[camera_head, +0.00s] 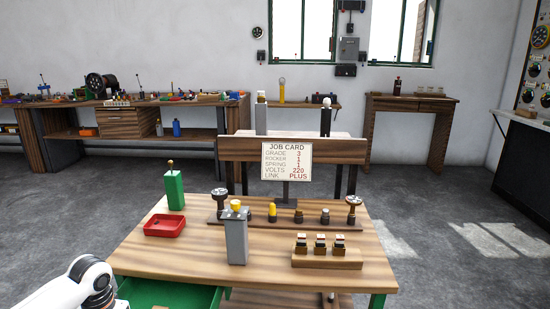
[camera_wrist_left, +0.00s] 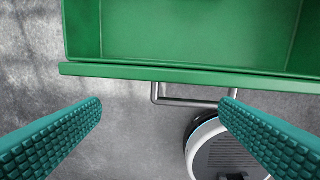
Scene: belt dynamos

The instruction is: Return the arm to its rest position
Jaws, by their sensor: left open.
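My left arm (camera_head: 75,287) enters the head view at the lower left corner, in front of the wooden table (camera_head: 200,262). Its gripper is out of that view. In the left wrist view my left gripper (camera_wrist_left: 160,110) is open, with two teal ridged fingers wide apart and nothing between them. Ahead of the fingers are the green drawer (camera_wrist_left: 190,72) and its grey metal handle (camera_wrist_left: 190,102). The fingers look apart from the handle. My right gripper is not in view.
On the table stand a green block (camera_head: 174,190), a red tray (camera_head: 165,223), a grey post (camera_head: 236,242), a rack of small parts (camera_head: 327,258) and a job card (camera_head: 287,161). Benches line the back wall. Grey floor is open to the right.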

